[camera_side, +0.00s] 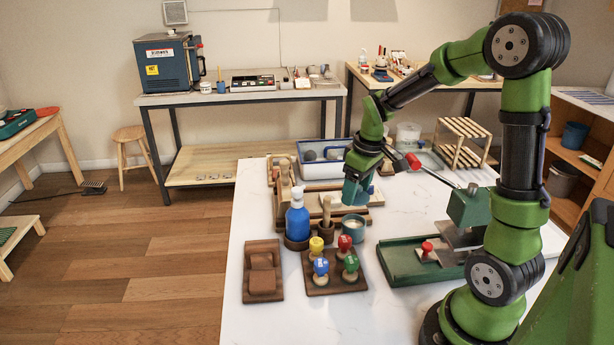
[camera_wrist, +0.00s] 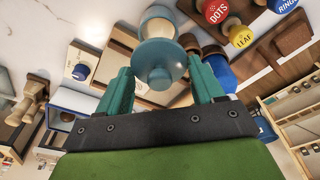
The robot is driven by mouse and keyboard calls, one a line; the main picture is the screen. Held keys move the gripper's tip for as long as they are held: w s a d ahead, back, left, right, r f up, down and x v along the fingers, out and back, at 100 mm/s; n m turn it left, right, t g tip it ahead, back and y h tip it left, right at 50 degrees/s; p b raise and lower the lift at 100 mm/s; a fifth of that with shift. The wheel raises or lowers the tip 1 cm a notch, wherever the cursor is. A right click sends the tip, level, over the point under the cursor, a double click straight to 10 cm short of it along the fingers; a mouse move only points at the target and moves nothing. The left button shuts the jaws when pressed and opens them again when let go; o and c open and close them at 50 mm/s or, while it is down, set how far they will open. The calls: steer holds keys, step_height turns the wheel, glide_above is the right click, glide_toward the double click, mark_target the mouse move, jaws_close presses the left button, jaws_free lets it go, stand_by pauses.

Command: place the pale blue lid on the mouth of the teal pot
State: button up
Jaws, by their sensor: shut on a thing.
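In the wrist view, the pale blue lid (camera_wrist: 160,54), a round disc with a knob, is between the two teal fingers of my gripper (camera_wrist: 161,72). My gripper is shut on it. In the side view my gripper (camera_side: 357,191) points down above the table, and the lid cannot be made out clearly there. The teal pot (camera_side: 353,229), a small round pot with a pale inside, stands on the table below my gripper. In the wrist view the pot (camera_wrist: 157,20) shows just beyond the lid, partly covered by it. The lid appears apart from the pot.
A wooden stamp rack (camera_side: 335,283) with several coloured stamps stands in front of the pot. A blue bottle (camera_side: 297,222) is to its left. A green tray (camera_side: 405,265) lies to the right, and wooden tools lie behind.

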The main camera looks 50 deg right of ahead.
mark_target(361, 188)
step_height(361, 188, down, 7)
steer(key=shift+r, duration=0.1)
stand_by(0.4)
steer(key=o, duration=1)
steer(key=r, duration=0.3)
steer(key=s+r, duration=0.1)
steer(key=r, duration=0.6)
steer(key=shift+s+r, duration=0.25)
steer(key=shift+r, duration=0.05)
steer(key=shift+s+a+r, duration=0.15)
steer(key=shift+r, duration=0.5)
steer(key=s+a+r+m+t, duration=0.1)
steer(key=s+a+r, duration=0.1)
steer(key=a, duration=0.3)
steer(key=s+a+r+m+t+y, duration=0.1)
steer(key=s+a+r+t, duration=0.1)
steer(key=a, duration=0.4)
steer(key=s+a+r+m+t+y, duration=0.1)
steer(key=s+a+r+m+t, duration=0.1)
steer(key=a, duration=0.4)
steer(key=shift+s+a+r, duration=0.1)
steer(key=shift+s+r, duration=0.15)
steer(key=shift+s, duration=0.25)
steer(key=shift+s+r, duration=0.2)
steer(key=shift+s, duration=0.3)
